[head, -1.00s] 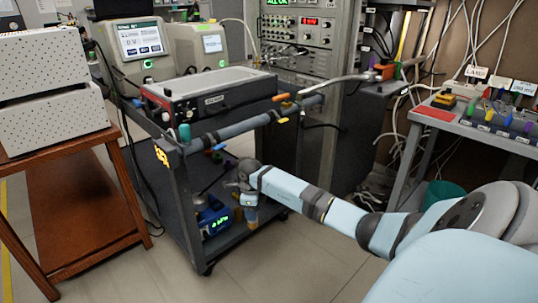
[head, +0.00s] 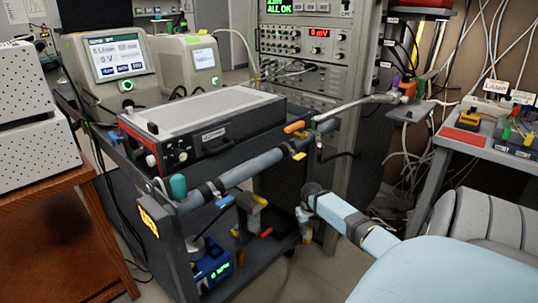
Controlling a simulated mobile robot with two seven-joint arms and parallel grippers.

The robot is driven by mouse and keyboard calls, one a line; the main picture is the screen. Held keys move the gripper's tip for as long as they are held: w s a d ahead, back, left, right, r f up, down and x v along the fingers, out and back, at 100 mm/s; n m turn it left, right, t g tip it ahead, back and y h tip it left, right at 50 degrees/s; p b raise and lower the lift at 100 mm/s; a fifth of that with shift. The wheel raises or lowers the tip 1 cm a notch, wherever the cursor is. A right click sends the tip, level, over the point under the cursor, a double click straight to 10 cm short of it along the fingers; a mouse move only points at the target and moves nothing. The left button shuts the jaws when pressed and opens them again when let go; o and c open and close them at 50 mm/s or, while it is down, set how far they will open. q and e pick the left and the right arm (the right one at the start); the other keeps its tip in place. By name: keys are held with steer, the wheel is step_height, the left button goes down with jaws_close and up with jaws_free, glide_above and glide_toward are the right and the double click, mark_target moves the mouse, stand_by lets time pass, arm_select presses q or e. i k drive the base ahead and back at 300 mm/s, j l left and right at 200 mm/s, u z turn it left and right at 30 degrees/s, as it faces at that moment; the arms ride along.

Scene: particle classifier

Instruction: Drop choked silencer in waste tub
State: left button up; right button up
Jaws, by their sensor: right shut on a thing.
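My right arm, light blue with dark joints, comes in from the lower right. Its wrist is over the right end of the cart's lower shelf. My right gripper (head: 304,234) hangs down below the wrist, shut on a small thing. The held thing is mostly hidden and too small for me to tell whether it is the silencer. No waste tub shows now; my arm covers the floor under the right-hand bench. My left gripper is not in view.
A wooden table (head: 60,205) stands left. A grey bench (head: 480,150) stands right, an equipment rack (head: 305,75) behind.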

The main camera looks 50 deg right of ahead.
mark_target(275, 224)
steer(key=i+l, duration=0.85)
steer(key=i, duration=0.15)
